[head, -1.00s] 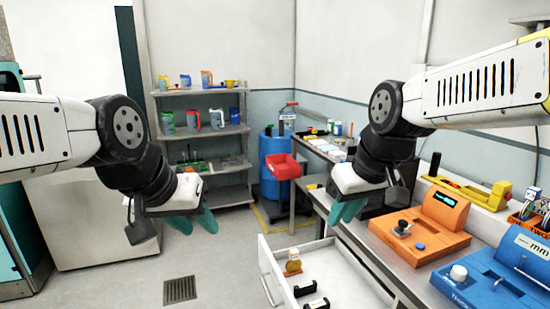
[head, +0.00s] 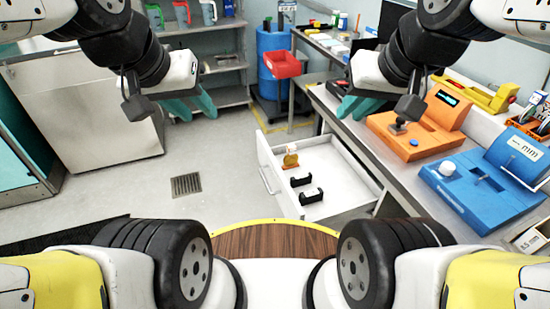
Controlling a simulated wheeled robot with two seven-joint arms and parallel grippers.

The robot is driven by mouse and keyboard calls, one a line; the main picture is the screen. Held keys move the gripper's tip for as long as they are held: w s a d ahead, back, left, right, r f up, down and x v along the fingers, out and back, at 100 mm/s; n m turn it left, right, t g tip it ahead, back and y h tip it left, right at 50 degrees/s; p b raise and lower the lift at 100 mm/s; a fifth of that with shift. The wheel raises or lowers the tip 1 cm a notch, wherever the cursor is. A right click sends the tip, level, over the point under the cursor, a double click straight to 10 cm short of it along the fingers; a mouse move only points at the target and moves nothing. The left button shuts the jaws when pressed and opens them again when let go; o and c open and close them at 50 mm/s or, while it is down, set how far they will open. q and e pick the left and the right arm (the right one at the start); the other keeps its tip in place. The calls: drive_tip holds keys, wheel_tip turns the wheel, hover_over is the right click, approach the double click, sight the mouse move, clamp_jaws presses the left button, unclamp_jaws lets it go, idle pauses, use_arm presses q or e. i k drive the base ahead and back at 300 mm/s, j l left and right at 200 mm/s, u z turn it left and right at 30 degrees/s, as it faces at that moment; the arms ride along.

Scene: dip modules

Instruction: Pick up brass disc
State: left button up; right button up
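A brass disc (head: 290,161) is in the open white drawer (head: 335,200), near its far left corner. It looks as if it stands on edge, with a small pale piece at its top. My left gripper (head: 192,107) is in the air left of the drawer, its teal fingers apart and nothing between them. My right gripper (head: 350,102) is in the air beyond and above the drawer's far right part, its teal fingers apart and empty. Neither gripper touches the disc.
Two black handle-shaped pieces (head: 311,196) lie in the drawer near the disc. The workbench at right holds an orange device (head: 415,135) and a blue device (head: 480,185). A blue barrel (head: 272,85) with a red bin (head: 283,65) stands behind. The floor left of the drawer is clear.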

sight(290, 160)
drive_tip(key=i+j+z, duration=0.3)
drive_tip(key=j, duration=0.35)
drive_tip(key=i+j+z, duration=0.15)
drive_tip(key=i+j, duration=0.15)
